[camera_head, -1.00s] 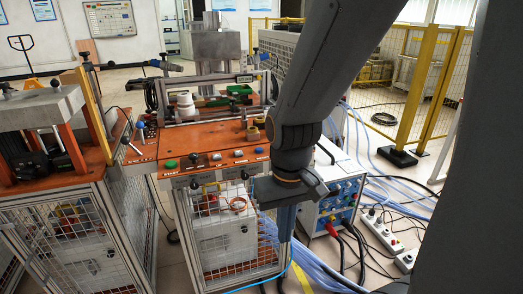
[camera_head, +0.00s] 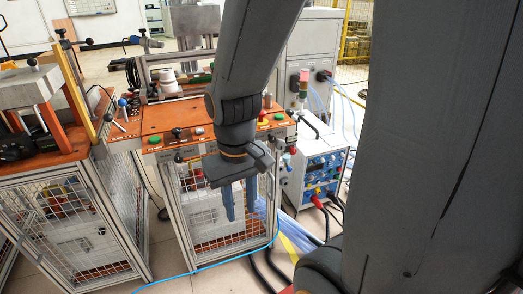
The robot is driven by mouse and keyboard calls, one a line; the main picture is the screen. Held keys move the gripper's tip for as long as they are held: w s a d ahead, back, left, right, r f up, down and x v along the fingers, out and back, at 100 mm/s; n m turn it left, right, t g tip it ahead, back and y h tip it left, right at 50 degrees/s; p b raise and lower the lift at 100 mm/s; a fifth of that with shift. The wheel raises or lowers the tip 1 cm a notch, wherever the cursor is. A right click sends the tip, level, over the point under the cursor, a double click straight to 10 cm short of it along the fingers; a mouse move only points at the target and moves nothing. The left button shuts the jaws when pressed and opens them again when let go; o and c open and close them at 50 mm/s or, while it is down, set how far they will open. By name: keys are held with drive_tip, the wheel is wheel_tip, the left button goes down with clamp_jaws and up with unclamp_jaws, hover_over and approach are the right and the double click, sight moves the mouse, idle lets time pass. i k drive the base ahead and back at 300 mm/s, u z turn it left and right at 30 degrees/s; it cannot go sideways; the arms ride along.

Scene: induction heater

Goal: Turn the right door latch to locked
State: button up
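The mesh-fronted cabinet (camera_head: 200,232) stands under the orange-topped workstation (camera_head: 160,128). A dark knob-like latch (camera_head: 179,157) shows at the upper left of its door front. The right door latch cannot be made out; my arm and gripper cover the upper right of the front. My gripper (camera_head: 240,212) points down in front of the cabinet's right part. Its two blue fingers are apart, with nothing seen between them. I cannot tell its exact distance from the mesh.
A blue-panelled power unit (camera_head: 318,176) with cables stands right of the cabinet. Another mesh-sided machine (camera_head: 70,220) stands at the left. A light-blue hose (camera_head: 215,263) and thick dark cables lie on the floor in front. Bare floor shows at the lower left.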

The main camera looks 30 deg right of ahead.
sight(280, 145)
drive_tip(key=u, duration=1.35)
drive_tip(key=k, duration=0.85)
drive_tip(key=z, duration=1.65)
